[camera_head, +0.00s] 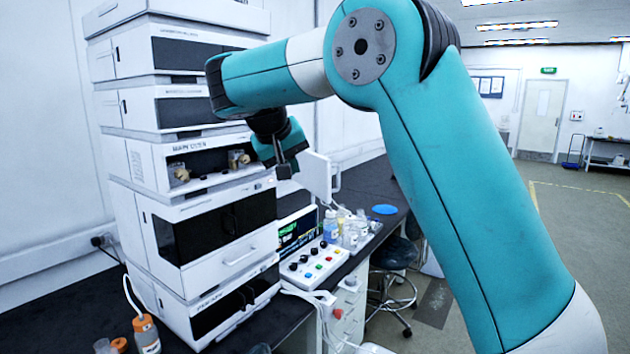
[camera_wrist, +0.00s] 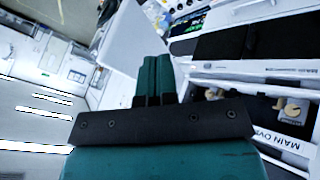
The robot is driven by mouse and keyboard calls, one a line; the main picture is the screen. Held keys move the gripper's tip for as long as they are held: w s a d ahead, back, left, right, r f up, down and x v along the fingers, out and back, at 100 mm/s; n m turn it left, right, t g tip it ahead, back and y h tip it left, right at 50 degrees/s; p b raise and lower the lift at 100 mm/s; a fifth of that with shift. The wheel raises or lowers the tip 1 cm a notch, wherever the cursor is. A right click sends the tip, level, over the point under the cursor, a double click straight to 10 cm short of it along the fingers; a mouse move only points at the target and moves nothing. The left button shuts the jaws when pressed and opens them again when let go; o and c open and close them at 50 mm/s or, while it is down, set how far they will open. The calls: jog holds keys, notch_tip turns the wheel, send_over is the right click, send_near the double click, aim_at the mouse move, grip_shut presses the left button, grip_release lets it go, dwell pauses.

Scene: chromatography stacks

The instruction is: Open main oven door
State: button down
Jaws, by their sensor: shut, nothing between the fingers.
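The main oven (camera_head: 150,165) is a white module in the middle of a tall stack, with its name on the front. Its front opening shows a dark interior with brass-coloured fittings (camera_head: 238,158). Its white door (camera_head: 313,178) stands swung out at the right side, with a handle on its outer face. In the wrist view the oven (camera_wrist: 297,147) is at right and the door (camera_wrist: 128,40) is behind the fingers. My gripper (camera_head: 285,170) is shut and empty, in front of the opening on the door's inner side. I cannot tell whether the fingers (camera_wrist: 153,80) touch the door.
Other modules (camera_head: 225,225) sit above and below the oven. A control box (camera_head: 312,265) with coloured buttons, several small bottles (camera_head: 350,230) and a blue disc (camera_head: 384,209) are on the dark bench to the right. A stool (camera_head: 393,255) stands beside the bench. Open floor lies further right.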

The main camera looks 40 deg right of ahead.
aim_at(321, 191)
jog(key=d+f, duration=0.1)
jog(key=d, duration=0.1)
jog(key=d+f+p, duration=0.1)
jog(key=d+f, duration=0.1)
jog(key=w+d+f+p, duration=0.1)
jog(key=d, duration=0.2)
jog(key=shift+f, duration=0.3)
